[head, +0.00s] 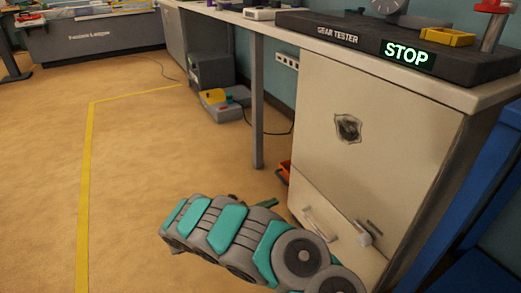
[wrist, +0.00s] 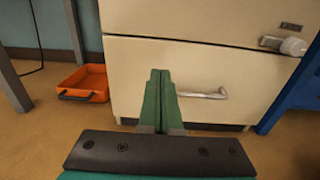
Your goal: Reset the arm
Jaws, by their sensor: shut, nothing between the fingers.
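My gripper (wrist: 160,75) shows in the wrist view with its two green fingers pressed together and nothing between them. It points at the lower drawer front of a cream cabinet (wrist: 190,60), with the drawer's bar handle (wrist: 203,93) just right of the fingers. In the head view my grey and teal arm is bent low over the floor in front of the cabinet (head: 365,95). Only a small green piece of what seems to be my gripper (head: 269,203) shows behind the arm; the rest is hidden.
A bench carries a gear tester (head: 400,50) with a lit STOP sign (head: 407,54). An orange tray (wrist: 82,83) lies on the floor left of the cabinet. A bench leg (head: 257,110) and a blue object (head: 470,200) flank the cabinet. The floor at left is clear.

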